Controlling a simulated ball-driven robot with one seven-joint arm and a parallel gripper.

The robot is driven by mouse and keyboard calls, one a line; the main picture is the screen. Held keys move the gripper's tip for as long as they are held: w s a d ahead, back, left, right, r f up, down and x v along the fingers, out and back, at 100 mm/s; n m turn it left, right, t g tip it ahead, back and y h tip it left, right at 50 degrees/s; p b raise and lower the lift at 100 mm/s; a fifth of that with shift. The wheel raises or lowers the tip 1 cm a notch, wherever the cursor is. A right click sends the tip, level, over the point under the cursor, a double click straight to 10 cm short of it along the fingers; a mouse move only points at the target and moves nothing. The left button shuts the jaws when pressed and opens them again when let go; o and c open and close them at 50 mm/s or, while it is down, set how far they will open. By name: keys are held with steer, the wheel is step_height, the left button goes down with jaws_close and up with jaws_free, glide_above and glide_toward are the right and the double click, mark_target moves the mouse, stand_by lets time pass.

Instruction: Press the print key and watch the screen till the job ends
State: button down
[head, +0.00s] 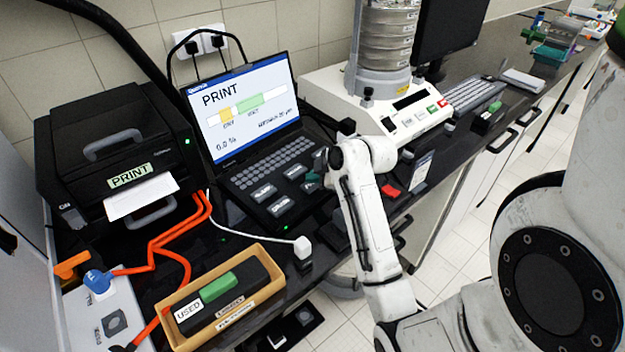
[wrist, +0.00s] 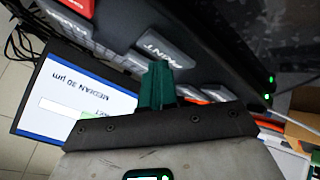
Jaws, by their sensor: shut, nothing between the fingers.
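The laptop-like unit has a lit screen (head: 243,108) headed PRINT, with a bar holding a yellow and a green segment and a reading of about 0.0 %. The screen also shows upside down in the wrist view (wrist: 70,95), with the words MEDIAN 30 µm. The grey print key (wrist: 166,48) lies just beyond the tips of my gripper (wrist: 160,68); I cannot tell whether they touch. My gripper (head: 313,183) is shut and empty, its green fingers together over the right side of the key panel. In the head view I cannot tell which key is the print key.
A black printer (head: 118,150) labelled PRINT stands left, with paper out front. Orange cables and a white plug (head: 302,247) lie nearby. The sieve shaker (head: 385,110) stands right of the screen.

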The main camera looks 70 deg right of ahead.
mark_target(315, 185)
steer(key=shift+r+p, duration=0.3)
steer(key=shift+r, duration=0.4)
step_height(315, 185, up, 5)
steer(key=p, duration=0.4)
steer(key=shift+r+p, duration=0.1)
steer(key=shift+p, duration=0.25)
